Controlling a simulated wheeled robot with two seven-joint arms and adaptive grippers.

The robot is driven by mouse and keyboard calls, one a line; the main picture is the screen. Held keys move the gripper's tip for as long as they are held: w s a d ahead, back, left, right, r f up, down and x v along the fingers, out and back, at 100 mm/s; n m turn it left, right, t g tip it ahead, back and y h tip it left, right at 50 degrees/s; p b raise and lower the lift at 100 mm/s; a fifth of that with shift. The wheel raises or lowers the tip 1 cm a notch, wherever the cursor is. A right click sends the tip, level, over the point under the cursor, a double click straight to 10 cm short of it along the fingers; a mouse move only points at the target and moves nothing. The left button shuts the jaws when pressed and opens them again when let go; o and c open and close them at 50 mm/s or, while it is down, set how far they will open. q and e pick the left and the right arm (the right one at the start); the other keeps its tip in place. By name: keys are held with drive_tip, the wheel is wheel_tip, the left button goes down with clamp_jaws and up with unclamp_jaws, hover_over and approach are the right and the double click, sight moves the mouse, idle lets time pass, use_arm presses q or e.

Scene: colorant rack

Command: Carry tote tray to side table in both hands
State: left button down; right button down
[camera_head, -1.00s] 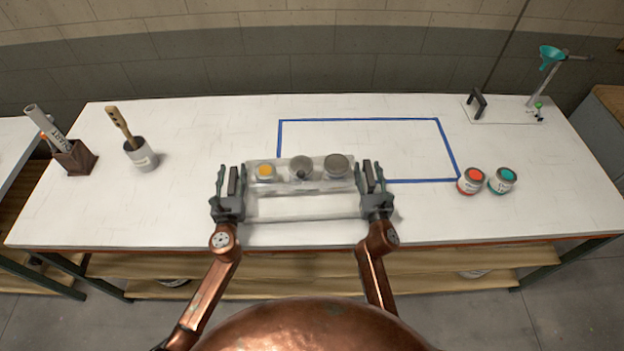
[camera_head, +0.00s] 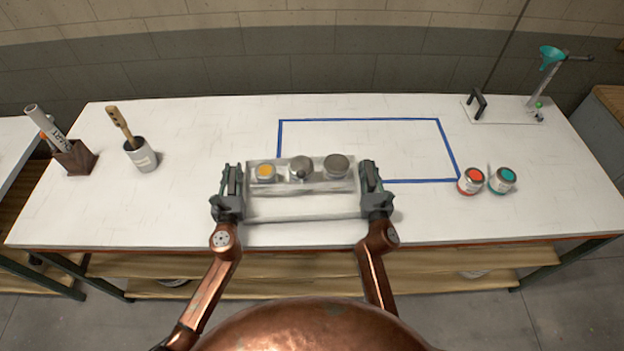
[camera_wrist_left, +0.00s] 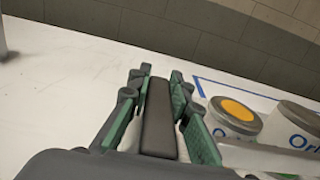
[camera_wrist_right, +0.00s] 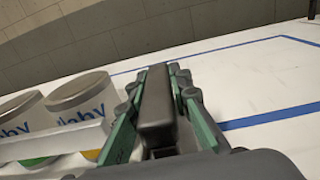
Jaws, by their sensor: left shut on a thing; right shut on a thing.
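The pale grey tote tray (camera_head: 302,206) is on the white workbench near its front edge, with three lidded cans along its back part. One can has a yellow lid (camera_head: 264,171). My left gripper (camera_head: 233,170) is shut on the dark handle at the tray's left end. That handle shows between the green-padded fingers in the left wrist view (camera_wrist_left: 158,120). My right gripper (camera_head: 368,168) is shut on the right-end handle, also seen in the right wrist view (camera_wrist_right: 156,112). The tray looks level; I cannot see a gap beneath it.
A blue-taped rectangle (camera_head: 365,120) lies behind the tray. Red (camera_head: 471,181) and teal (camera_head: 502,181) paint cans stand right. A brush cup (camera_head: 141,156) and dark holder (camera_head: 74,158) stand left. A white table (camera_head: 14,150) is at far left, a wooden-topped one (camera_head: 611,101) at far right.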

idle(0.6)
